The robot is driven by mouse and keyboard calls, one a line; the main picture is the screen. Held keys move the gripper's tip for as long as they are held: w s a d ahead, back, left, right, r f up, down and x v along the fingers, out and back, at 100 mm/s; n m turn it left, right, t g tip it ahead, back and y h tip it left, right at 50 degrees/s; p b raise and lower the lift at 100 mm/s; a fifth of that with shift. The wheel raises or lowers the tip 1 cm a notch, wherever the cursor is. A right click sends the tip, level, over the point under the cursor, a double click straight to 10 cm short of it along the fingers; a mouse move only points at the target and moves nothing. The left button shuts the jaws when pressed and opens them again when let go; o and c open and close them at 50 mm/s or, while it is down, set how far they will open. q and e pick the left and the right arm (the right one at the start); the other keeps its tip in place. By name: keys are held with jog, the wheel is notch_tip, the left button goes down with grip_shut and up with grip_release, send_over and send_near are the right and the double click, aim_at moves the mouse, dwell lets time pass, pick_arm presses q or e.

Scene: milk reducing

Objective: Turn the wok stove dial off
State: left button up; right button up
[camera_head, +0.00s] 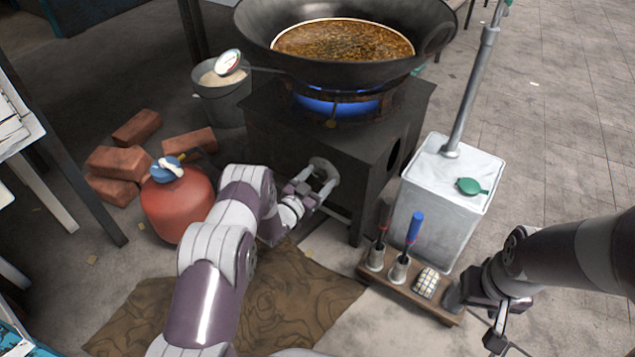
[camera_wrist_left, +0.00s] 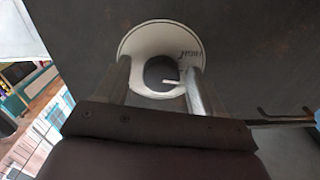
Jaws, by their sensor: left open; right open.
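The wok stove (camera_head: 345,150) is a dark metal box with a blue flame under the wok (camera_head: 345,60), which holds brown liquid. My left gripper (camera_head: 322,178) is at the stove's front face, open. In the left wrist view, the stove dial (camera_wrist_left: 150,36) is a round white plate with small dark lettering and a dark centre knob (camera_wrist_left: 160,72) with a white pointer. The left gripper's two fingers (camera_wrist_left: 157,82) stand apart on either side of the knob; contact cannot be told. My right gripper (camera_head: 494,322) is open and empty at the lower right.
A red gas tank (camera_head: 178,205) and bricks (camera_head: 120,162) lie left of the stove. A white metal canister (camera_head: 445,205) and a wooden tool holder (camera_head: 425,300) stand to the right. A pot with a gauge (camera_head: 222,95) is behind left. A brown cloth (camera_head: 300,290) covers the floor.

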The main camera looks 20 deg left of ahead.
pick_arm(q)
jog(key=shift+c, duration=0.4)
jog(key=c, duration=1)
jog(key=shift+o, duration=0.2)
jog(key=shift+m, duration=0.4)
jog(key=m, duration=0.3)
jog(key=shift+p, duration=0.35)
jog(key=m, duration=0.9)
jog(key=shift+m+p, duration=0.3)
jog(key=shift+p, duration=0.1)
jog(key=shift+m, duration=1.3)
jog(key=shift+r, duration=0.1)
